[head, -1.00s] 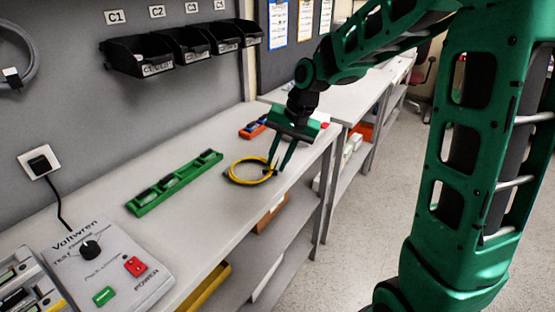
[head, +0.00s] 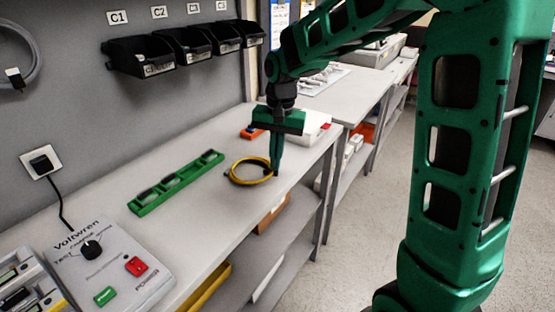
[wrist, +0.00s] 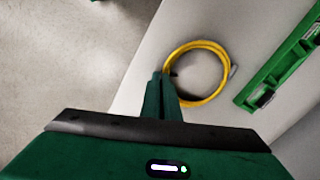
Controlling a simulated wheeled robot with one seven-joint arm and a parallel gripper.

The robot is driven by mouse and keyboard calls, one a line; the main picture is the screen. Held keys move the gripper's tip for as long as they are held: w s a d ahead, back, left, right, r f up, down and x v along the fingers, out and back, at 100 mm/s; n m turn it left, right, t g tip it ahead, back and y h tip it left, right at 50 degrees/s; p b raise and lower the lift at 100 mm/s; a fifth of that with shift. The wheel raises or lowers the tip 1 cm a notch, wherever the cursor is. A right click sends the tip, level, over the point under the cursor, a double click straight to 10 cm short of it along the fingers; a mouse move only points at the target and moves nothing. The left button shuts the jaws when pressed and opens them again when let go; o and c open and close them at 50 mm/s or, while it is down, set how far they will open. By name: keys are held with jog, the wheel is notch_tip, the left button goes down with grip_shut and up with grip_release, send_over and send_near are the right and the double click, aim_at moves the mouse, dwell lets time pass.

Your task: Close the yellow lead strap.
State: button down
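The yellow lead (head: 234,176) lies coiled in a ring on the bench near its front edge. It also shows in the wrist view (wrist: 222,60). Its dark strap (head: 271,174) is at the right side of the coil and partly hidden by my fingers; I cannot tell how it is fastened. My gripper (head: 276,170) points down at this side of the coil. In the wrist view its fingertips (wrist: 162,74) are close together at the coil's edge, where the strap is.
A green rack (head: 177,184) lies left of the coil. A red and blue item (head: 252,132) and a white box (head: 312,128) are behind. A grey Voltwren unit (head: 105,262) stands at the front left. Black bins (head: 140,55) hang on the wall. The bench between rack and coil is clear.

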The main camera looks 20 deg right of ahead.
jog(key=shift+w+a+f+g+h, duration=0.1)
jog(key=shift+w+a+g+h, duration=0.2)
jog(key=shift+g+h, duration=0.45)
jog(key=shift+w+a+g+h, duration=0.15)
jog(key=shift+a+g+h, duration=0.3)
jog(key=shift+h, duration=0.9)
jog(key=c, duration=2)
grip_release()
jog(key=v, duration=1)
jog(key=shift+w+r, duration=0.25)
jog(key=shift+r, duration=0.05)
